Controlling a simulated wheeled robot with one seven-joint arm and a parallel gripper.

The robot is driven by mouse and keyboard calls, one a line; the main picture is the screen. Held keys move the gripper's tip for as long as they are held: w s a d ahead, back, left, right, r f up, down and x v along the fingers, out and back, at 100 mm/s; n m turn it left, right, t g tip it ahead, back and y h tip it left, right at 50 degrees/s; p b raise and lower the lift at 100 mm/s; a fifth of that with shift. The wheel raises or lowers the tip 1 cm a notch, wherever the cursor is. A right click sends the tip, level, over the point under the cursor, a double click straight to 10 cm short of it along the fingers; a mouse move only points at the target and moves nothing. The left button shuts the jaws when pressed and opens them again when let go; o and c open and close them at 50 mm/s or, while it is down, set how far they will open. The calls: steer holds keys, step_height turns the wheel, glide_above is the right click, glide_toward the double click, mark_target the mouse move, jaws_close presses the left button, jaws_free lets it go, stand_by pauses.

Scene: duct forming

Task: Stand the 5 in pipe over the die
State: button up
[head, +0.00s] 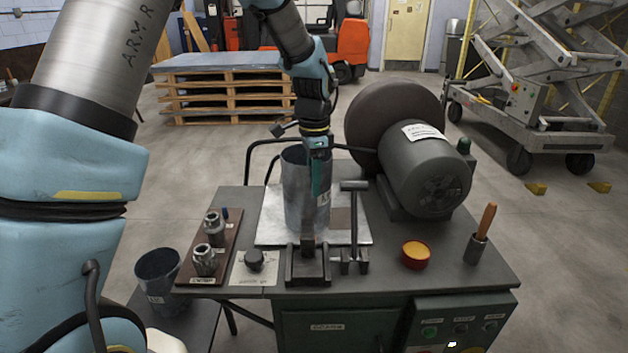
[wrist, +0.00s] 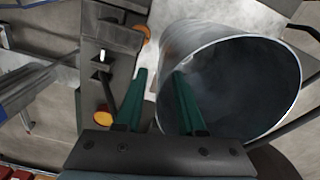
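A grey metal pipe (head: 300,195) stands upright on a pale metal plate (head: 268,232) on the bench. Its label is too small to read, so I cannot confirm its size. My gripper (head: 319,180) points down at the pipe's right side. In the wrist view the open rim and hollow of the pipe (wrist: 245,85) lie to the right. The two green fingers of my gripper (wrist: 161,75) are apart, one seen outside the rim and one over the pipe's opening. A gap shows between finger and wall. I cannot pick out the die with certainty; any die under the pipe is hidden.
Dark brackets (head: 307,268) and a T-shaped post (head: 353,215) stand at the plate's front. A motor (head: 425,175) is behind right, an orange-yellow cup (head: 415,255) front right. A tooling board (head: 205,258) is left; another pipe (head: 158,272) stands lower left.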

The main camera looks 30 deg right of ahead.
step_height(320, 180, up, 11)
steer(key=shift+f+b, duration=0.1)
steer(key=shift+b, duration=0.85)
steer(key=w+a+f+n, duration=0.15)
steer(key=a+n, duration=0.25)
steer(key=a, duration=0.5)
steer(key=w+a+f+n, duration=0.1)
steer(key=a+f+n, duration=0.1)
steer(key=a+n, duration=0.5)
steer(key=s+a+f+n, duration=0.2)
steer(key=s+a+n, duration=0.2)
steer(key=a, duration=0.6)
steer(key=s+a+f+n+t, duration=0.1)
steer(key=s+a+f+n, duration=0.2)
steer(key=a, duration=0.6)
steer(key=shift+s+a+f+n+t, duration=0.15)
steer(key=shift+s+a+n+t, duration=0.2)
steer(key=shift+n, duration=0.35)
